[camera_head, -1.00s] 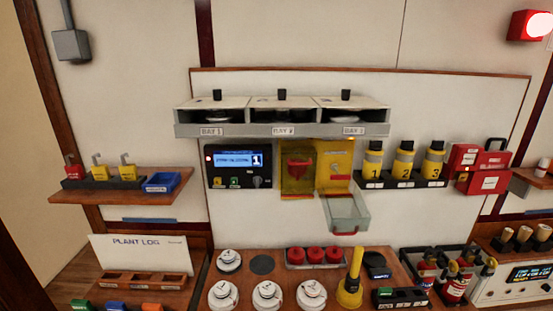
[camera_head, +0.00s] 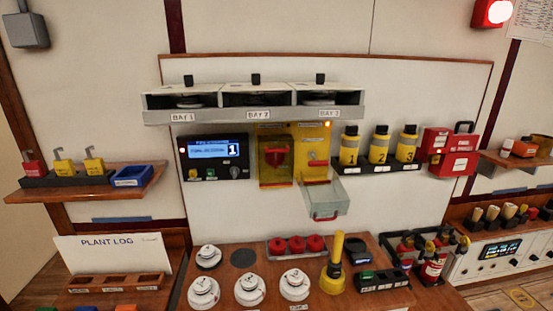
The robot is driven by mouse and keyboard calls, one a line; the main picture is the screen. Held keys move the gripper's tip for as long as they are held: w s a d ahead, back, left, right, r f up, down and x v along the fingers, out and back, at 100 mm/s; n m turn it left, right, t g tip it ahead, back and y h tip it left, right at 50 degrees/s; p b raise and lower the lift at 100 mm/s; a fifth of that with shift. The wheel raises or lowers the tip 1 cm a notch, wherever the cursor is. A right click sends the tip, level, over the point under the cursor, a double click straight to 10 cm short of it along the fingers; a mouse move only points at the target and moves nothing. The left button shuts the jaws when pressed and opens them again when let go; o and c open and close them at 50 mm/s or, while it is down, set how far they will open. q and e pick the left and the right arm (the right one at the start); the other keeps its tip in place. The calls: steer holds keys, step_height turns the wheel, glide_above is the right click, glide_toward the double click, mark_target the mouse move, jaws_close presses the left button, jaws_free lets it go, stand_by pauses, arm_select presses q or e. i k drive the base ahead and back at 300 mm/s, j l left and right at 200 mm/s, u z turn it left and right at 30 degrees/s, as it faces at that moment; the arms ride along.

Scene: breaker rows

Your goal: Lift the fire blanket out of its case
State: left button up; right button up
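A red case (camera_head: 449,152) with white labels and a dark handle on top hangs at the right of the white wall panel. It looks like the fire blanket case, but its lettering is too small to read. No blanket can be told apart from the case. Neither of my grippers is in view.
Yellow numbered canisters (camera_head: 379,146) stand on a rack just left of the red case. A shelf (camera_head: 508,159) is to its right. Below are small red extinguishers (camera_head: 433,265) and a wooden bench (camera_head: 377,292) with white discs. An open drawer (camera_head: 325,198) juts out mid-panel.

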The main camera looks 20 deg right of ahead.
mark_target(465, 142)
steer(key=z, duration=1.9)
steer(key=i+l+u, duration=0.1)
steer(key=u, duration=0.8)
steer(key=i+l+u, duration=0.15)
steer(key=l+u, duration=0.3)
steer(key=l, duration=0.45)
steer(key=l+u, duration=0.5)
steer(key=l, duration=0.4)
